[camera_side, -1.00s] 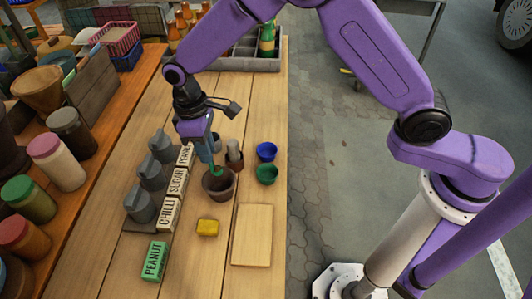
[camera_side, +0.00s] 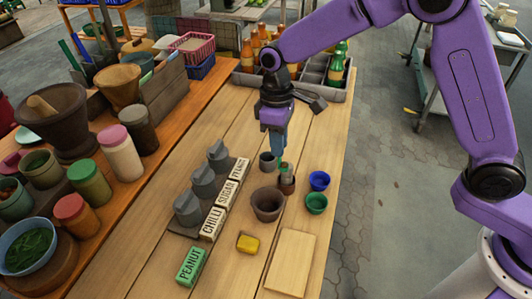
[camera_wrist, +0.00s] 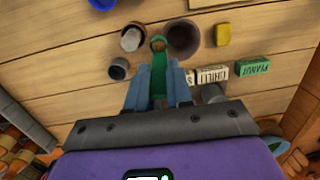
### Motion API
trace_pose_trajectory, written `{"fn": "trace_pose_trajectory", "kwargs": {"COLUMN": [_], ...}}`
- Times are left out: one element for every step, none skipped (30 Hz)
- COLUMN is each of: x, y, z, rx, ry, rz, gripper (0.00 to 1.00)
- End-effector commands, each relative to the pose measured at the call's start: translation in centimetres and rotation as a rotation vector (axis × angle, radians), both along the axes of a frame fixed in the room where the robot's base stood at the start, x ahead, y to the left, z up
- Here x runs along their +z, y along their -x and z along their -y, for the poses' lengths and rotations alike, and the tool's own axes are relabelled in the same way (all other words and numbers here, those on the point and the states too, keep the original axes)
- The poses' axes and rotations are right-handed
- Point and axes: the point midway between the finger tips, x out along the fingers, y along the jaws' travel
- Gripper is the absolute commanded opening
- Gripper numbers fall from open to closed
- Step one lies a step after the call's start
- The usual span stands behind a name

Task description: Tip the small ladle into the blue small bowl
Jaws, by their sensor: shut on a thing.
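My gripper (camera_side: 279,152) is shut on the green small ladle (camera_wrist: 158,62), which shows between the blue fingers in the wrist view. In the side view, a green bit of the ladle (camera_side: 284,165) shows beside the small cup with a stick. The brown clay mortar (camera_side: 267,206) stands nearer the camera than the gripper.
A green bowl (camera_side: 316,204) stands just in front of the blue one. A cup with a stick (camera_side: 287,183) and a grey cup (camera_side: 267,164) are close by. A yellow block (camera_side: 248,243), a board (camera_side: 290,265) and labelled blocks (camera_side: 211,224) lie nearer the camera.

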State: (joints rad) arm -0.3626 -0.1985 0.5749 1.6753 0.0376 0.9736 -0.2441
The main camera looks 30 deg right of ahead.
Motion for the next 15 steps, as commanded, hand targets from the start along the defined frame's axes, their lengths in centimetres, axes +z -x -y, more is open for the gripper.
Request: {"fn": "trace_pose_trajectory", "kwargs": {"x": [0.1, 0.1, 0.1, 0.1, 0.1, 0.1, 0.1, 0.1, 0.0, 0.0, 0.0, 0.0, 0.0, 0.0, -0.1], "y": [-0.2, -0.3, -0.4, -0.4, -0.4, -0.4, -0.4, -0.4, -0.3, -0.2, -0.2, 0.0, 0.1, 0.2, 0.3], "z": [1.5, 2.4, 3.5, 4.4, 5.2, 6.4, 7.2, 8.0, 8.9, 9.6, 10.2, 11.1, 11.7, 12.2, 12.9], "rx": [-0.006, -0.007, -0.007, -0.008, -0.008, -0.008, -0.008, -0.008, -0.007, -0.006, -0.006, -0.005, -0.005, -0.005, -0.004], "ry": [-0.002, -0.004, -0.006, -0.008, -0.010, -0.011, -0.013, -0.014, -0.015, -0.016, -0.016, -0.016, -0.016, -0.016, -0.016], "rz": [0.008, 0.013, 0.020, 0.026, 0.032, 0.039, 0.045, 0.050, 0.057, 0.062, 0.067, 0.072, 0.077, 0.079, 0.085], "gripper": [0.00, 0.00, 0.00, 0.00, 0.00, 0.00, 0.00, 0.00, 0.00, 0.00, 0.00, 0.00, 0.00, 0.00, 0.00]}}
